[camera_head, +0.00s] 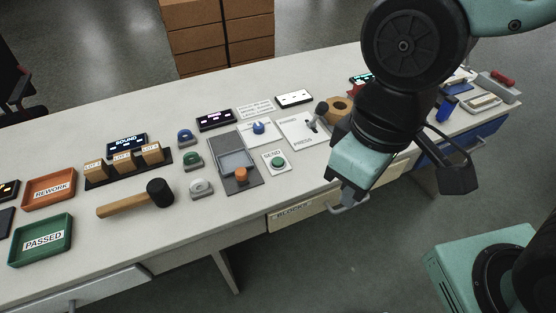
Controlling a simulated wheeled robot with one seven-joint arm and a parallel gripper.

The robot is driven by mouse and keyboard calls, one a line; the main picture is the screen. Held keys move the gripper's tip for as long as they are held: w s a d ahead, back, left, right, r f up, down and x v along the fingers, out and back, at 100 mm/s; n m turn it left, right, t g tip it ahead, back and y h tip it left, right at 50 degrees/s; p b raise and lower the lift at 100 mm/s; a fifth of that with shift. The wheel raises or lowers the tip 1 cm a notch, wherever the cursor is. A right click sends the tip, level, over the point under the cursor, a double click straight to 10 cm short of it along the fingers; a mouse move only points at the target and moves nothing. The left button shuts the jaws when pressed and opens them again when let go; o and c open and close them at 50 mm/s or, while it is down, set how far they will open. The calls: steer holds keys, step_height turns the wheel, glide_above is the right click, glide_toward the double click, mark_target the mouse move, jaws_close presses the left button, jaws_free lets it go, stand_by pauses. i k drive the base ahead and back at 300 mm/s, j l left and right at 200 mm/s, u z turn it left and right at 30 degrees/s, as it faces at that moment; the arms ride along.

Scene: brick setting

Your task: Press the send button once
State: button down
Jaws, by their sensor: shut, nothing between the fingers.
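The send button is a green round cap (278,162) on a small white plate (268,155) labelled SEND, at the front middle of the bench. Nothing covers it. My gripper (346,197) is shut and empty, pointing down just off the bench's front edge. It is to the right of the send button and nearer to me, clearly apart from it.
Left of the button, a grey panel (226,147) carries an orange knob (241,174). Blue, green and white domed buttons stand farther left, near a mallet (136,199). A lever plate (293,132) lies behind the button.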

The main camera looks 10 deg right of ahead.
mark_target(277, 162)
steer(key=j+z, duration=0.1)
steer(key=j, duration=0.85)
steer(key=k+j, duration=0.1)
steer(key=j, duration=0.85)
steer(key=i+z, duration=0.05)
